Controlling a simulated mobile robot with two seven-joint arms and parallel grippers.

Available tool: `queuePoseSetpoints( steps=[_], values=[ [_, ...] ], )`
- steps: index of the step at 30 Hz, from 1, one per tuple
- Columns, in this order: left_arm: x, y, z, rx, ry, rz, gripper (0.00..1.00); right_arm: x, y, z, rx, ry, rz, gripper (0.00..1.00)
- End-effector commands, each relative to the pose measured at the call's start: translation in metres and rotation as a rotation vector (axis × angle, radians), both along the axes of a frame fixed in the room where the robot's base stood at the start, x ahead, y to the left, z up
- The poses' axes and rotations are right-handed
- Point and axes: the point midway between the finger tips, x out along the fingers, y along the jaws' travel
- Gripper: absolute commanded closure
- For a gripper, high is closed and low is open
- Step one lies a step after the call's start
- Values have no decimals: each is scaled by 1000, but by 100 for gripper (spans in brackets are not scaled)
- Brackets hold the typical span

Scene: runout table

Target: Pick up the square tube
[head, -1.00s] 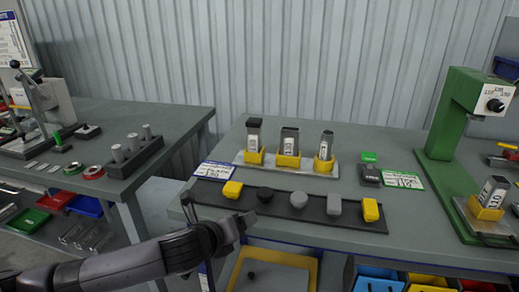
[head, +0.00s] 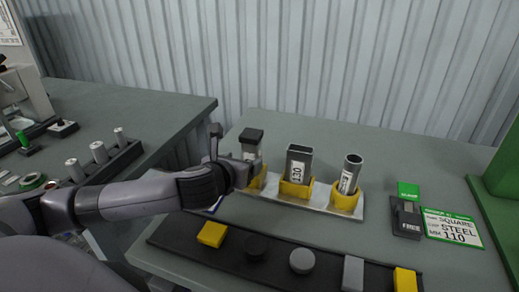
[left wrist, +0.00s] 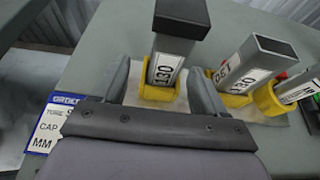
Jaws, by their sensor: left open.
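A square tube (head: 250,147) with a black cap stands upright in the leftmost yellow holder; its lower part is partly hidden by my gripper in the head view. My left gripper (head: 238,160) is open. In the left wrist view its fingers (left wrist: 160,76) reach to either side of the tube's lower part and holder; contact cannot be told. My right gripper is not in view.
A rectangular open tube (head: 299,163) and a round tube (head: 350,172) stand close to the right on the same metal plate (head: 335,207). A black strip (head: 200,250) with yellow, black and grey caps lies in front. A green-edged card (head: 452,228) reads SQUARE STEEL 110.

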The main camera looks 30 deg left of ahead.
Motion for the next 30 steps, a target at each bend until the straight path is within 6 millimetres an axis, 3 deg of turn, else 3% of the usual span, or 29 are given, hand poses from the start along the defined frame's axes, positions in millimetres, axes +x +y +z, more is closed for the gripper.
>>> queuePoseSetpoints(
  steps=[14,24,30],
  values=[
    [23,3,-9,-2,0,1,28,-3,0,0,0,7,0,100],
    [59,6,-23,-1,0,3,28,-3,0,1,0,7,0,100],
    [67,7,-27,0,0,-1,28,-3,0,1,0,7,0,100]
  ],
)
